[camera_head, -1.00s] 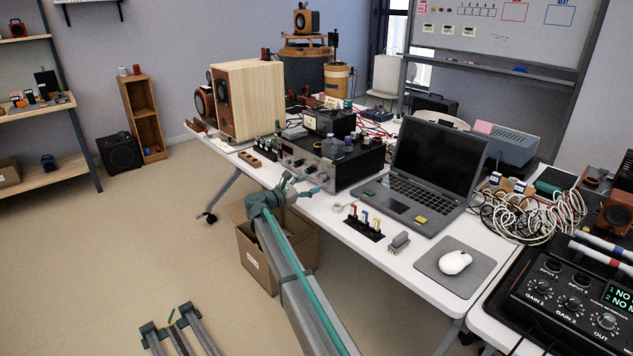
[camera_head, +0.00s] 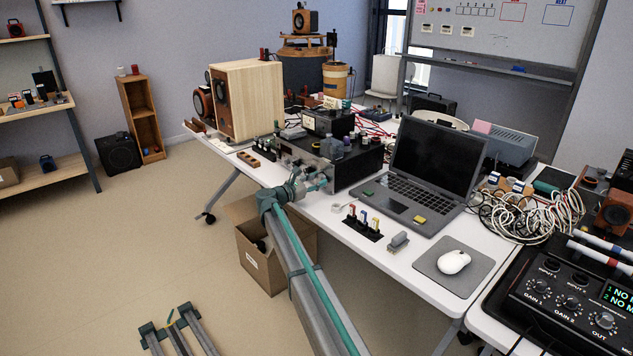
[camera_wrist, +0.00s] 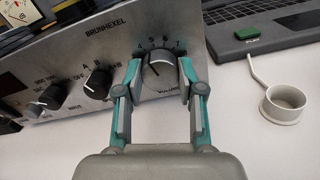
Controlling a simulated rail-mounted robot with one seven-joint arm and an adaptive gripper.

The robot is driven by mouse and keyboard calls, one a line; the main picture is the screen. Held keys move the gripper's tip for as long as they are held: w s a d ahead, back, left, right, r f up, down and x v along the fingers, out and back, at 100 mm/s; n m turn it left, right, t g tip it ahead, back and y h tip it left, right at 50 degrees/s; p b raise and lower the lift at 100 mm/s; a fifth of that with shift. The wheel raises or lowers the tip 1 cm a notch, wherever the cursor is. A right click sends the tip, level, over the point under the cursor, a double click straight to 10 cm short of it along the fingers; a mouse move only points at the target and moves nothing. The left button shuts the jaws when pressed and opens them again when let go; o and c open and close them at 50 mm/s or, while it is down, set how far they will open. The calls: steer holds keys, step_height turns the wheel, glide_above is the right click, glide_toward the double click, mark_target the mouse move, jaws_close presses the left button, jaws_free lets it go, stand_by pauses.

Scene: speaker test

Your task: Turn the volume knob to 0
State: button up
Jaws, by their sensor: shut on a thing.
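The silver amplifier (camera_head: 358,168) stands on the white table; its front panel (camera_wrist: 90,55) fills the upper left of the wrist view. In the head view my gripper (camera_head: 317,183) is at the amplifier's front right, and the knob is hard to make out there. The fingers hide part of the dial scale.
A small white ring-shaped item (camera_wrist: 283,103) lies on the table at right. The laptop (camera_head: 420,185) stands right of the amplifier. An open cardboard box (camera_head: 275,265) is on the floor below.

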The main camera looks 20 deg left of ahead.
steer(key=shift+c, duration=0.9)
steer(key=shift+n, duration=0.3)
steer(key=n+p, duration=0.1)
steer(key=n, duration=0.4)
steer(key=shift+r, duration=0.1)
steer(key=n+p, duration=0.3)
steer(key=n, duration=0.3)
steer(key=shift+n, duration=0.3)
steer(key=n+p, duration=0.4)
steer(key=n, duration=0.2)
steer(key=shift+r+p, duration=0.1)
steer(key=shift+p, duration=0.25)
steer(key=n+p, duration=0.3)
steer(key=n, duration=0.2)
steer(key=shift+n+p, duration=0.3)
steer(key=shift+n, duration=0.1)
steer(key=shift+f, duration=0.2)
